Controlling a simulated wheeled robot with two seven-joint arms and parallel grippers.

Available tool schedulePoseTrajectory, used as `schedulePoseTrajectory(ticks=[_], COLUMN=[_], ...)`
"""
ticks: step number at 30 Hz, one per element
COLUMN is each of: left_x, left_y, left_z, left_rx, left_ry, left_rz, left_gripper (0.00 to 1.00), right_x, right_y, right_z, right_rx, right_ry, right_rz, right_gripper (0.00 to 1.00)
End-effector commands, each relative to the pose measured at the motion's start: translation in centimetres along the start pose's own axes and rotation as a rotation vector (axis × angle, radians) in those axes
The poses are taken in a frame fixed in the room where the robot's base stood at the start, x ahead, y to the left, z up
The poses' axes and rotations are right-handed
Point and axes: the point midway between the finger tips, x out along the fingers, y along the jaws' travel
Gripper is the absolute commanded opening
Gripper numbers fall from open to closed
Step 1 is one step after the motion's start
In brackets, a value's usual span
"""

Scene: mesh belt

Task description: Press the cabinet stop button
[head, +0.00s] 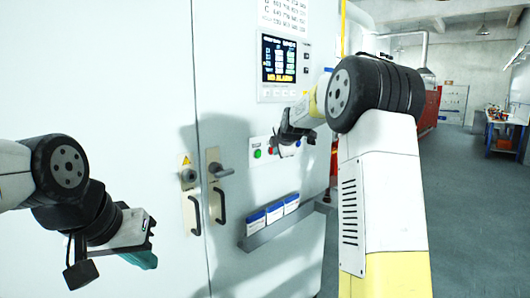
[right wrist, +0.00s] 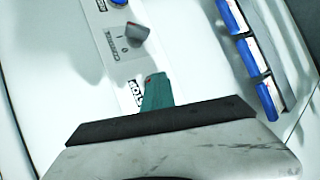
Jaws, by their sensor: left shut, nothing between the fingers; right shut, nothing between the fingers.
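The white cabinet (head: 225,100) fills the middle of the head view. On its front is a button strip (head: 263,158) with a green button (head: 257,153) and a red button (head: 270,150); my gripper hides part of the strip. My right gripper (head: 284,143) is shut and empty in front of the strip, just right of the red button. In the right wrist view its teal fingertips (right wrist: 156,92) overlap the strip beside a partly hidden printed label (right wrist: 131,95). A small red bit shows at the fingertips; I cannot tell whether they touch it. My left gripper (head: 148,240) is shut and empty, low at left.
A grey selector knob (right wrist: 136,32) and a blue button (right wrist: 118,2) lie further along the strip. A display (head: 279,60) is above it. Door handles (head: 220,170) stick out at left.

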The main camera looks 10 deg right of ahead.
Motion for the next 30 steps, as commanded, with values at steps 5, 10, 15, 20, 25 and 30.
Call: schedulePoseTrajectory(ticks=[5, 10, 15, 20, 25, 30], left_x=[0.0, 0.0, 0.0, 0.0, 0.0, 0.0], left_y=[0.0, 0.0, 0.0, 0.0, 0.0, 0.0], left_z=[0.0, 0.0, 0.0, 0.0, 0.0, 0.0], left_rx=[0.000, 0.000, 0.000, 0.000, 0.000, 0.000], left_ry=[0.000, 0.000, 0.000, 0.000, 0.000, 0.000], left_rz=[0.000, 0.000, 0.000, 0.000, 0.000, 0.000], left_gripper=[0.00, 0.00, 0.00, 0.00, 0.00, 0.00], right_x=[-0.2, -0.9, -1.3, -1.2, -1.6, -2.8], right_y=[-0.2, -0.7, -0.9, -0.9, -1.1, -2.0], right_z=[0.1, 0.6, 0.8, 0.8, 1.1, 2.0], right_rx=[0.000, 0.000, 0.000, -0.001, 0.001, 0.003], right_ry=[0.001, 0.001, 0.000, 0.001, 0.000, -0.001], right_rz=[0.000, 0.000, 0.001, 0.001, 0.000, -0.001], right_gripper=[0.00, 0.00, 0.00, 0.00, 0.00, 0.00])
